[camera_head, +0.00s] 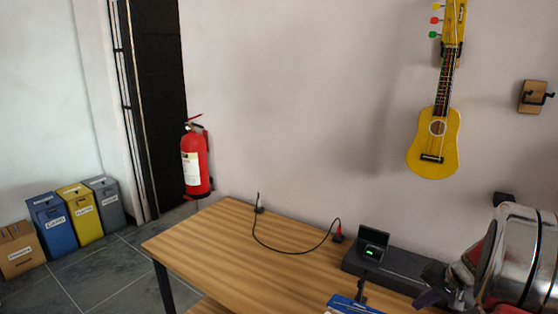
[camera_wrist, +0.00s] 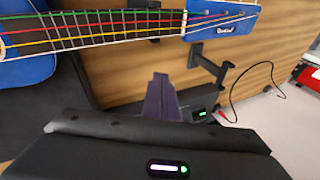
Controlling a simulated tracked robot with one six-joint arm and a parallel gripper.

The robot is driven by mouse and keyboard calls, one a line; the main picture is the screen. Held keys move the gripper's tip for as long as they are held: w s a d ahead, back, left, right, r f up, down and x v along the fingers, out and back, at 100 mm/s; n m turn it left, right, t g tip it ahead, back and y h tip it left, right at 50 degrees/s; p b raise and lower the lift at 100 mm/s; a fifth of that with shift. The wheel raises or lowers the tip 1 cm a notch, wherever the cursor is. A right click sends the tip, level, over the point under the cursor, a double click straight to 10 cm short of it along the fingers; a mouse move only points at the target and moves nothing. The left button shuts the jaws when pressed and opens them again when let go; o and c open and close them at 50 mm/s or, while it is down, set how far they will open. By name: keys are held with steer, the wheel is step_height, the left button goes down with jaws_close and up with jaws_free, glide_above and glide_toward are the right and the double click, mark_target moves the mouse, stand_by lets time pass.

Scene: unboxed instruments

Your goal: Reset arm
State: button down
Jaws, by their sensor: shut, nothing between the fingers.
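My gripper (camera_wrist: 160,98) shows in the wrist view with its dark purple fingers together and nothing between them. In the head view my gripper (camera_head: 430,298) is partly seen at the lower right, in front of the silver part of my arm. It appears to be above the right part of the wooden table (camera_head: 215,245). A blue stringed instrument (camera_wrist: 222,20) with coloured strings lies across the top left of the wrist view, apart from the fingers. Only a blue end of it (camera_head: 350,305) shows in the head view.
A black device (camera_head: 372,243) with a green light stands at the table's back, with a cable (camera_head: 290,252) beside it. A yellow ukulele (camera_head: 434,150) hangs on the wall near a wooden hook (camera_head: 533,97). A fire extinguisher (camera_head: 195,160) and bins (camera_head: 80,212) are left. The table's left part is clear.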

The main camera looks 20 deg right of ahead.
steer(key=s+a+r+n, duration=0.4)
steer(key=s+a+r, duration=0.1)
steer(key=a, duration=0.8)
steer(key=s+a+r+n, duration=0.3)
steer(key=s+a+r, duration=0.2)
steer(key=a, duration=0.8)
steer(key=s+a+r+n+h, duration=0.1)
steer(key=s+a+r+n, duration=0.3)
steer(key=a, duration=0.8)
step_height(320, 180, up, 2)
steer(key=shift+s+a+r+n+t, duration=0.2)
steer(key=shift+s+a+n+t, duration=0.1)
steer(key=shift+s+a, duration=0.1)
steer(key=shift+d, duration=0.1)
